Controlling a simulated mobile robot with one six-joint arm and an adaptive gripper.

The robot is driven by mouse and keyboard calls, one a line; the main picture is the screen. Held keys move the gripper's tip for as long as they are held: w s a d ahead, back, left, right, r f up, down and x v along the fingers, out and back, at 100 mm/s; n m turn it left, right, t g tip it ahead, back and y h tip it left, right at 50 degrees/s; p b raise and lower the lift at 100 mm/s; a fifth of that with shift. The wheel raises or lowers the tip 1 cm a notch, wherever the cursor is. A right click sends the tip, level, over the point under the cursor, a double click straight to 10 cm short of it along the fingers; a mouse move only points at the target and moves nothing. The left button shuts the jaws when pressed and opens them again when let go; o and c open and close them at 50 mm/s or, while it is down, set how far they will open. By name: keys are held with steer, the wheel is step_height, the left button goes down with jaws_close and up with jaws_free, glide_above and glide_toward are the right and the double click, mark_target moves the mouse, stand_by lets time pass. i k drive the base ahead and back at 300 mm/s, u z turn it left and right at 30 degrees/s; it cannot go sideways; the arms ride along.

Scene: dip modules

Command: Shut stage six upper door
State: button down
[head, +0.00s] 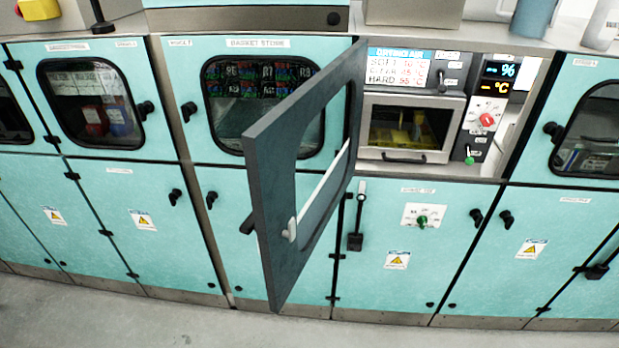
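One upper door (270,165) stands wide open, swung out toward me from the left side of an open bay (408,125). It is dark grey with a window opening. A pale handle (290,230) is on its inner face near the free edge, and a black knob (247,225) shows beyond that edge. I cannot read a stage number for this bay or door. Inside the bay are a small windowed unit, a temperature panel and a red knob (487,119). My gripper is not in view.
Closed turquoise doors with black latches flank the bay, including the basket store door (240,43), partly hidden behind the open door. A black lever (356,220) and a green knob (423,220) project from the lower panel. The grey floor (120,320) in front is clear.

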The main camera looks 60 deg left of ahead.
mark_target(271, 146)
steer(key=z, duration=0.05)
steer(key=k, duration=2.25)
steer(key=u, duration=1.1)
steer(key=i, duration=1)
steer(key=u, duration=0.1)
